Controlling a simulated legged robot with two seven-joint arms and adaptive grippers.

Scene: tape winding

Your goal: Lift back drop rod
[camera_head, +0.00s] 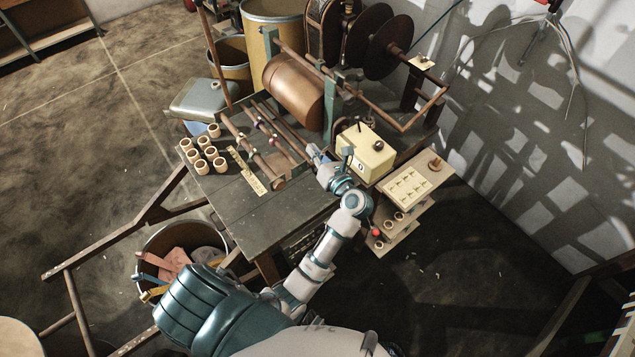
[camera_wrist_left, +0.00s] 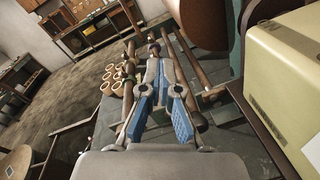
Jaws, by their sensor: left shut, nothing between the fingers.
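Several brown rods lie across the dark workbench (camera_head: 225,195). The front rod (camera_head: 241,139) runs diagonally, with others, such as a thin rod (camera_head: 285,128), behind it. I cannot tell which is the back drop rod. My left gripper (camera_head: 313,151) is shut and empty near the right ends of the rear rods. In the left wrist view, the gripper (camera_wrist_left: 160,82) with blue fingers points along the rods. One rod (camera_wrist_left: 130,70) shows to its left and another (camera_wrist_left: 190,58) to its right. Contact with any rod is unclear. My right gripper is not in view.
A copper-coloured drum (camera_head: 294,88) and dark discs (camera_head: 389,48) stand behind. A cream box (camera_head: 366,153) is close right of my left gripper. Several tan cups (camera_head: 206,153) and a yellow strip (camera_head: 246,170) are at left. A bin (camera_head: 205,235) stands before the bench.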

